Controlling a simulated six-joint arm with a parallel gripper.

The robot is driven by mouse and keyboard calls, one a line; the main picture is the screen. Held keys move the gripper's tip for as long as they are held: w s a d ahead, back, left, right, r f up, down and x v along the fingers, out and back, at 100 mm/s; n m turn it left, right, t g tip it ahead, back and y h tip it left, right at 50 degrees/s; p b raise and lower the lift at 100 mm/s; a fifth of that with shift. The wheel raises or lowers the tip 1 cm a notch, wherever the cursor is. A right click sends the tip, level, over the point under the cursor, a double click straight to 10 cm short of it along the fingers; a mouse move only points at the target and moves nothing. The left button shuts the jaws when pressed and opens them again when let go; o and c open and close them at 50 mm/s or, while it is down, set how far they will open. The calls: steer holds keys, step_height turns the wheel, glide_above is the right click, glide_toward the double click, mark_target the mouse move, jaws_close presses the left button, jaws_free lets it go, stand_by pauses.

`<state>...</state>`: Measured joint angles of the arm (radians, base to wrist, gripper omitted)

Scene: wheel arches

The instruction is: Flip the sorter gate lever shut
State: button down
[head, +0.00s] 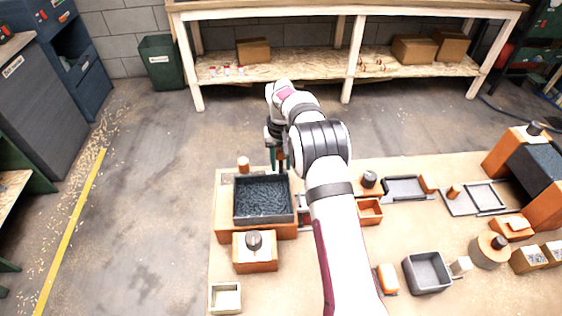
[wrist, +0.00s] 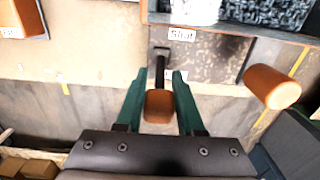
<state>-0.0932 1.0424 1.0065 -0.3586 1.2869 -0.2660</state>
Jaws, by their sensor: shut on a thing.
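The gate lever shows in the wrist view as a dark rod with an orange handle (wrist: 159,106), set on a worn metal plate. A "Shut" label (wrist: 182,34) sits above the rod, and a second label beside it is mostly hidden. My gripper (wrist: 159,76) has its two green fingers on either side of the lever and is shut on its orange handle. In the head view my gripper (head: 277,155) is behind the dark bin, and my arm hides much of the lever.
A second orange knob (wrist: 272,87) stands right of my gripper in the wrist view. In the head view a dark bin of pellets (head: 263,221) stands close in front of my gripper. An orange knob (head: 243,163) is to its left. Grey trays (head: 404,188) lie to the right.

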steer(key=shift+r, duration=0.1)
steer(key=shift+s+t, duration=0.5)
steer(key=shift+t, duration=0.6)
steer(key=shift+s+t, duration=0.5)
steer(key=shift+t, duration=0.6)
steer(key=c, duration=0.5)
jaws_free()
steer(key=v, duration=1.6)
steer(key=shift+c, duration=0.4)
